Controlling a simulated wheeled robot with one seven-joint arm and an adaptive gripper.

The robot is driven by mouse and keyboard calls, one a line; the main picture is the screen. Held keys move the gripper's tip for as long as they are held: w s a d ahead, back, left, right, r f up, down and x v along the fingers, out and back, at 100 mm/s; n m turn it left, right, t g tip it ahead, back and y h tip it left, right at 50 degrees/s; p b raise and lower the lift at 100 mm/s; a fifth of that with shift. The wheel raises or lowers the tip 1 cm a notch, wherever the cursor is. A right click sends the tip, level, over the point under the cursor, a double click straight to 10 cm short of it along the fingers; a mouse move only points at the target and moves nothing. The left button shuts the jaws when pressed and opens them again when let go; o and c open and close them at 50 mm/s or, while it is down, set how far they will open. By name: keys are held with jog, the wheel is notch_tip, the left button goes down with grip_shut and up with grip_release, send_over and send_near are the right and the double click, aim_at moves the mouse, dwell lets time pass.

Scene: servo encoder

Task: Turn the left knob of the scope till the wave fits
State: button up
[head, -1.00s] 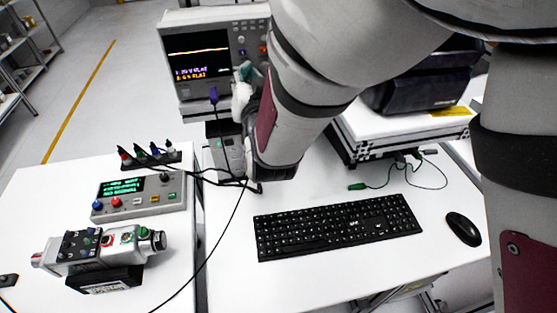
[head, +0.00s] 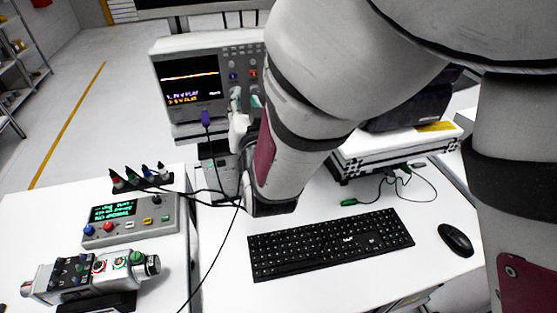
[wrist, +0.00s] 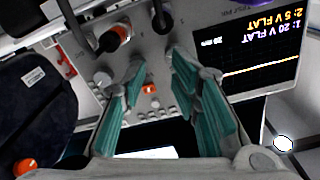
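The scope (head: 160,52) stands at the back left in the head view. Its screen (head: 190,75) shows a flat orange line, with "FLAT" in the text below. In the wrist view the screen (wrist: 262,70) is upside down and its trace is also a nearly flat line. My gripper (head: 246,98) is in front of the control panel, right of the screen. In the wrist view my gripper (wrist: 157,72) has its teal fingers apart with nothing between them. A grey knob (wrist: 104,79) and an orange-ended part (wrist: 118,36) show near the fingertips. I cannot tell which is the left knob.
A grey control box (head: 130,222) and a motor unit (head: 90,272) lie on the left table. A keyboard (head: 330,243) and mouse (head: 455,240) lie on the desk, which is clear in front.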

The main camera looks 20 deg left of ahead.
jog(key=p+v, duration=0.4)
jog(key=v, duration=0.9)
jog(key=shift+s, duration=0.3)
dwell(0.6)
dwell(0.5)
